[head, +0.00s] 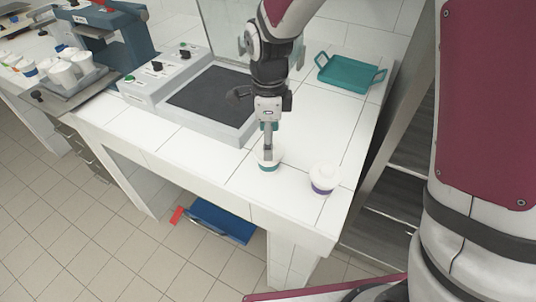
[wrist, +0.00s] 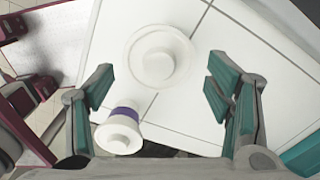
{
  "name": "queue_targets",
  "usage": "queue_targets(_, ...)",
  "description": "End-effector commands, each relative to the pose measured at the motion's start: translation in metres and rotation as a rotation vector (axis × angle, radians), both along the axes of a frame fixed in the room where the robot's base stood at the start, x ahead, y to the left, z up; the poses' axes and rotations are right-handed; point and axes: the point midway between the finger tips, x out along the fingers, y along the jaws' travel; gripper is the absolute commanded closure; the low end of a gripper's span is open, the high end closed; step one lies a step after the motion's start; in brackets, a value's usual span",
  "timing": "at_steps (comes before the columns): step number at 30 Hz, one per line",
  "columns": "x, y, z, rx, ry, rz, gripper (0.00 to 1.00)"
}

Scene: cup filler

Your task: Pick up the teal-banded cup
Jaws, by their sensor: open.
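The teal-banded cup (head: 269,163) stands upright on the white tiled counter in the head view, its upper part partly hidden by my gripper. In the wrist view its round white lid (wrist: 158,57) lies ahead, between the lines of the two fingers; the band is hidden from above. My gripper (head: 267,151) points down over this cup. In the wrist view my gripper (wrist: 160,87) has its teal-padded fingers spread wide with nothing held between them. I cannot tell whether a finger touches the cup.
A purple-banded cup (head: 322,179) stands to the right; it also shows near the left finger in the wrist view (wrist: 118,132). A teal tray (head: 350,73) lies at the back right. A machine with a dark plate (head: 212,97) stands left. The counter's front edge (head: 290,222) is close.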

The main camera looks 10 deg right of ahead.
Motion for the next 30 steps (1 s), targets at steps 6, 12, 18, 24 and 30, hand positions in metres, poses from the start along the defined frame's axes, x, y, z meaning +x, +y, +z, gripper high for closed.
queue_targets(6,0.000,0.000,-0.027,0.000,0.001,0.000,0.27)
queue_targets(12,-0.001,-0.001,-0.041,-0.001,0.003,0.000,0.27)
queue_targets(18,-0.001,-0.001,-0.071,0.000,0.004,0.000,0.27)
queue_targets(24,0.000,0.000,-0.085,0.001,0.000,0.000,0.27)
queue_targets(30,0.000,0.000,-0.085,0.001,-0.001,0.000,0.27)
